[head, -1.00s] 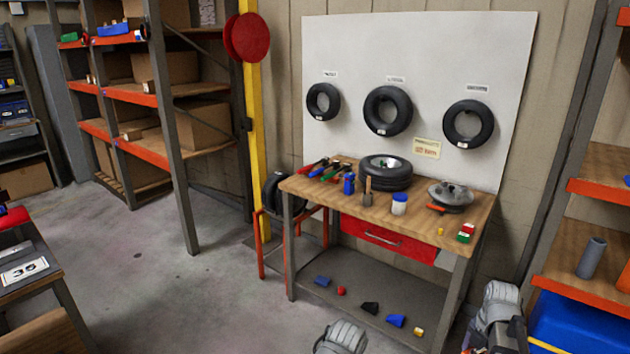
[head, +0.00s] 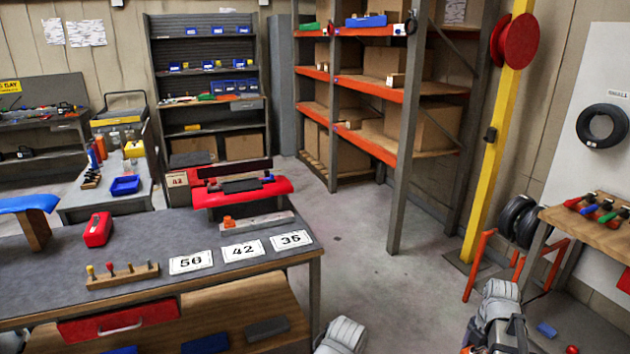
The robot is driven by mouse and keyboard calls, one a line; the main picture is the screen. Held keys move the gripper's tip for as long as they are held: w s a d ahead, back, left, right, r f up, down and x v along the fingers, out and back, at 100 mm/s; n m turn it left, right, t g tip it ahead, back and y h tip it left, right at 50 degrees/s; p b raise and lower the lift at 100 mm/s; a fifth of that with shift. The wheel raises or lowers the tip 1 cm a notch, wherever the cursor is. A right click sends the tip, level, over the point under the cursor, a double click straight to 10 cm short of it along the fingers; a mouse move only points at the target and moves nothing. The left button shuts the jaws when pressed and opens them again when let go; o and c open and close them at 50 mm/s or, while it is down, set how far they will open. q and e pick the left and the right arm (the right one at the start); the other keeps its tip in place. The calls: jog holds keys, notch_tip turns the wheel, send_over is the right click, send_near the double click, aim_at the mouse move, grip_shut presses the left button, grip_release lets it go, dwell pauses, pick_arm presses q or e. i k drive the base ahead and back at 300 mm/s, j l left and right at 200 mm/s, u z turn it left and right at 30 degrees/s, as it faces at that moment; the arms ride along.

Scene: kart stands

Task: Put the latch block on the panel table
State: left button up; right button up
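I cannot pick out the latch block for certain in the head view. I also cannot tell for sure which table is the panel table. A grey-topped table (head: 150,247) stands at the left front, with number cards 56, 42 and 35 (head: 241,251) on its right part. A wooden strip with several pegs (head: 122,276) and a red case (head: 97,229) also lie on it. Parts of both my arms show at the bottom edge. The fingers of both grippers are out of view, so what they hold is hidden.
A red-topped stand (head: 241,190) is behind the grey table. Orange-beamed shelving (head: 372,90) with boxes stands at the back. A yellow post (head: 497,130) and a wooden workbench (head: 580,226) are on the right. The concrete floor (head: 370,265) between is clear.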

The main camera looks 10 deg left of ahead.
aim_at(151, 247)
jog(key=i+j+u, duration=0.25)
jog(key=j, duration=0.3)
jog(key=i+j+u, duration=0.25)
jog(key=j, duration=0.25)
jog(key=i+j+u, duration=0.25)
jog(key=j, duration=0.25)
jog(key=i+j+u, duration=0.25)
jog(key=j, duration=0.15)
jog(key=i+j+u, duration=0.3)
jog(key=i+u, duration=0.3)
jog(key=i, duration=0.25)
